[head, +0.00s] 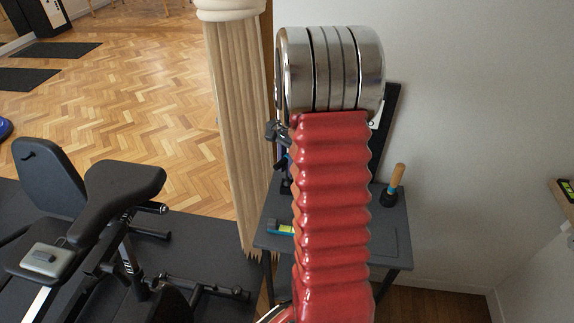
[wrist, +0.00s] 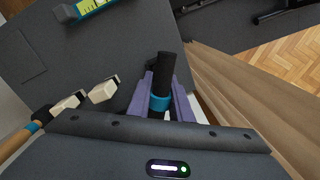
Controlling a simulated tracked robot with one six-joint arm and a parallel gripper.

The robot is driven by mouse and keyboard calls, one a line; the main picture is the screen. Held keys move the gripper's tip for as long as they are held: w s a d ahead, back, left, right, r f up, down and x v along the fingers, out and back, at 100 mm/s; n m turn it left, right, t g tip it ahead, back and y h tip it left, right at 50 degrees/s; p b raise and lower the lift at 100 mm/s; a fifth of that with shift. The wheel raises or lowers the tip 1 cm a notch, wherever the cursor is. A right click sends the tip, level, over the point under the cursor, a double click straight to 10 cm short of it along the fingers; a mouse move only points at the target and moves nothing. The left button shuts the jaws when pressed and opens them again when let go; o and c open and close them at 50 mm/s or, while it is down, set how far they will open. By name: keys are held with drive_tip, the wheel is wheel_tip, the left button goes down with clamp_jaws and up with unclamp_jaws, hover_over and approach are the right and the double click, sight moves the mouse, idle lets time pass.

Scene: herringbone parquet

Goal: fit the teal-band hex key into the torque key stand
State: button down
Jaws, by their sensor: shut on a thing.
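In the wrist view, the two purple jaws of my gripper (wrist: 161,98) are shut on the teal-band hex key (wrist: 161,66). The black upper part of the key stands out between them, and its teal band shows at the jaws. Its lower end is hidden. Two cream blocks with black faces (wrist: 103,91) show left of the jaws, apart from the key; they may belong to the torque key stand. In the head view a dark upright panel (head: 391,102) rises behind the table, mostly hidden by my red arm. I cannot tell for sure which part is the stand.
A grey table (head: 395,240) holds a wood-handled tool (head: 397,175) at its back right and a blue-and-yellow tool (head: 280,229) at its left front. A pale wooden column (head: 235,120) stands close on the left. An exercise bike (head: 120,195) stands farther left.

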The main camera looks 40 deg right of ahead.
drive_tip(key=shift+f, duration=0.55)
drive_tip(key=c, duration=1.5)
unclamp_jaws()
wheel_tip(320, 180, up, 14)
drive_tip(key=shift+d+f, duration=0.1)
drive_tip(key=shift+f, duration=0.05)
